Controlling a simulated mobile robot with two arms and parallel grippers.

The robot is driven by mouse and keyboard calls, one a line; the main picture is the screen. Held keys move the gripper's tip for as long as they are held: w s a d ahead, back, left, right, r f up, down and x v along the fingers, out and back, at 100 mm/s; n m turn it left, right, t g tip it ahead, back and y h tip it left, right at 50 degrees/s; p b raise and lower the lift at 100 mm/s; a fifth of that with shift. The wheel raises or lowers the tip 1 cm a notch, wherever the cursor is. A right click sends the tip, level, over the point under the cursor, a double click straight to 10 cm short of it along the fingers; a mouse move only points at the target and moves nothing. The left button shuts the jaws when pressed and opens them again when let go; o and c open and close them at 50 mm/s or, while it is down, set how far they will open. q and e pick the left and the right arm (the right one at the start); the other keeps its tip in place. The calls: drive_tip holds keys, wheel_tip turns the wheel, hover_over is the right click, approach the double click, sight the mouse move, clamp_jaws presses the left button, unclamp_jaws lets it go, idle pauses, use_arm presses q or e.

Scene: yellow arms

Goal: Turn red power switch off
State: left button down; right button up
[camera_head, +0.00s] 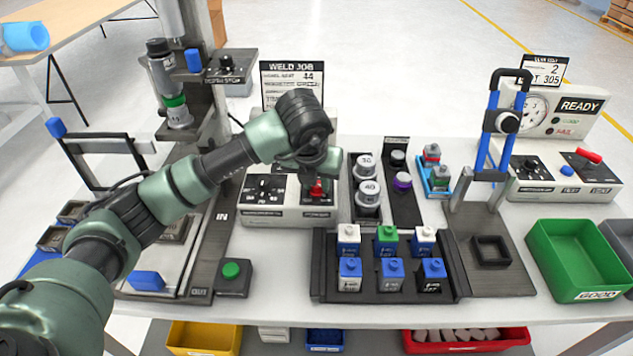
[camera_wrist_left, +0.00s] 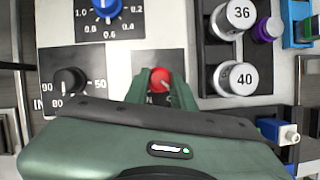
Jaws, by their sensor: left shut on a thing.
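The red power switch (camera_head: 318,190) stands on the front right of the white weld control box (camera_head: 284,214). My left gripper (camera_head: 319,180) reaches down over it from the left and partly hides it in the head view. In the left wrist view the round red top of the switch (camera_wrist_left: 160,77) shows between the two green fingers of my left gripper (camera_wrist_left: 159,90), which are shut on it. The label under the switch is mostly covered, so its position is hard to read. My right gripper is not in view.
Left of the switch is a black dial (camera_head: 264,187). Weights marked 36 and 40 (camera_head: 368,193) stand close on its right. A tray of small capped blocks (camera_head: 386,290) lies in front. A tester box (camera_head: 566,180) with another red lever (camera_head: 588,155) stands far right.

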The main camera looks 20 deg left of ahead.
use_arm(q)
drive_tip(key=shift+r, duration=0.1)
drive_tip(key=c, duration=1.2)
unclamp_jaws()
drive_tip(key=shift+o, duration=0.2)
drive_tip(key=b+v, duration=0.1)
drive_tip(key=v, duration=0.6)
drive_tip(key=shift+s+r, duration=0.2)
drive_tip(key=shift+r, duration=0.15)
